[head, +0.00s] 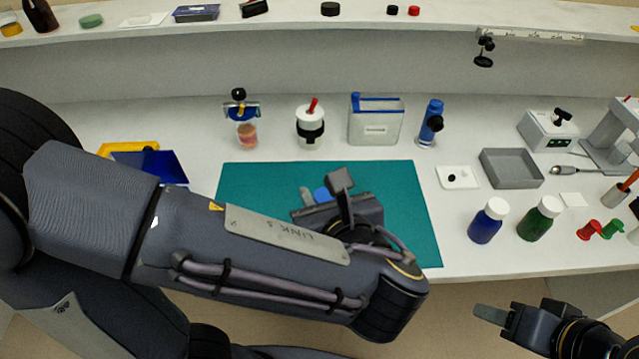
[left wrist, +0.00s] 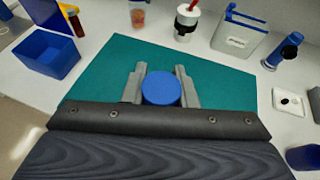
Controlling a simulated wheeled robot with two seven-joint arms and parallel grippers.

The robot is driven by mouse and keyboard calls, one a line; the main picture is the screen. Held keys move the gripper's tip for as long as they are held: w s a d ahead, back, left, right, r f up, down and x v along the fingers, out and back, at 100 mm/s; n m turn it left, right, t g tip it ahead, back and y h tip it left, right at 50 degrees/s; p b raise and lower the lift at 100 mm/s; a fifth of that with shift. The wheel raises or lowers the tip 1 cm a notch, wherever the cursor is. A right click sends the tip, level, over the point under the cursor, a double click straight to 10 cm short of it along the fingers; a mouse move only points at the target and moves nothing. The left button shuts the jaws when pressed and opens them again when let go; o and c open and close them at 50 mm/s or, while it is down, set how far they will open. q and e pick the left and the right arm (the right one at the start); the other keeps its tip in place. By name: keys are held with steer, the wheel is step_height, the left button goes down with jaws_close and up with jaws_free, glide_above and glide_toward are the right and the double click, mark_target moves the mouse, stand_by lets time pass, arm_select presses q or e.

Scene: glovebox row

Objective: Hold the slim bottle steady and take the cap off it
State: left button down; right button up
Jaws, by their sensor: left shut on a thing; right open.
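The slim bottle shows only as its round blue cap (left wrist: 161,88) in the left wrist view, seen from above. The cap is on, and the body below it is hidden. My left gripper (left wrist: 158,78) is shut with one finger on each side of the bottle, over the teal mat. In the head view a bit of the blue cap (head: 322,193) shows beside the left gripper (head: 316,199), and my left arm covers the rest. My right gripper (head: 494,317) is open and empty at the lower right, off the table's front edge, well apart from the bottle.
The teal mat (head: 270,180) has clear room around the left gripper. To its right stand a white pad (head: 458,178), a grey tray (head: 511,168), a blue bottle (head: 487,222) and a green bottle (head: 540,220). A blue bin (left wrist: 47,55) is at the left; several items stand behind.

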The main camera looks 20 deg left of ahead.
arm_select(q)
steer(key=c, duration=1.9)
jaws_free()
jaws_close()
